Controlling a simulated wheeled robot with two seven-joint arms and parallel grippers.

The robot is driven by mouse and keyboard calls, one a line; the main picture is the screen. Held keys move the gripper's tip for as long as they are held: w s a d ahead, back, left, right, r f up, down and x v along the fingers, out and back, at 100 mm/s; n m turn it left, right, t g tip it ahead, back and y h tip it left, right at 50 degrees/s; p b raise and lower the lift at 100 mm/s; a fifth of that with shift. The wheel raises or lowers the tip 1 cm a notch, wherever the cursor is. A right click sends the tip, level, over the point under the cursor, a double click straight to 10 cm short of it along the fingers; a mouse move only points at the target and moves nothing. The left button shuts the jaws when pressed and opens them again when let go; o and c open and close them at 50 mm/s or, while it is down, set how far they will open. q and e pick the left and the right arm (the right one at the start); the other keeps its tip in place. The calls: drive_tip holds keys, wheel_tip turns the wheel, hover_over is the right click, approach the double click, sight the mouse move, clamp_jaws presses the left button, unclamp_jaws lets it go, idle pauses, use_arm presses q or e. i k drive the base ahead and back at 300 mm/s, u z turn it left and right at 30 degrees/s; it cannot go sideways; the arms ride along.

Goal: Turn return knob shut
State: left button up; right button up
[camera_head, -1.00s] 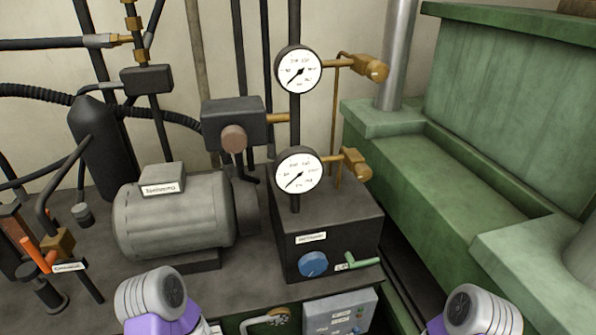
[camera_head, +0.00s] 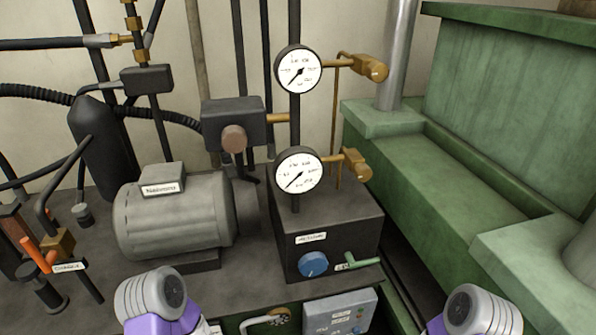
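A round blue knob (camera_head: 313,264) sits on the front of a dark box, under a small white label (camera_head: 311,238) whose text I cannot read. I cannot tell from its face how far it is turned. A green lever handle (camera_head: 362,262) sticks out to the right of it, beside another small label. Parts of my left arm (camera_head: 155,298) show at the bottom left, and parts of my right arm (camera_head: 480,312) at the bottom right. Neither gripper's fingers are in the picture, and nothing of mine touches the knob.
Two white dial gauges (camera_head: 298,70) stand on a dark pipe above the box. A grey motor (camera_head: 178,214) lies to the left. An orange lever (camera_head: 36,254) is at far left. A grey control box (camera_head: 340,312) is below the knob. Green machine bodywork (camera_head: 450,180) fills the right.

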sight(313, 263)
drive_tip(key=z, duration=1.5)
drive_tip(key=k, duration=1)
drive_tip(key=u, duration=1.4)
drive_tip(key=i, duration=0.5)
drive_tip(key=u, duration=0.05)
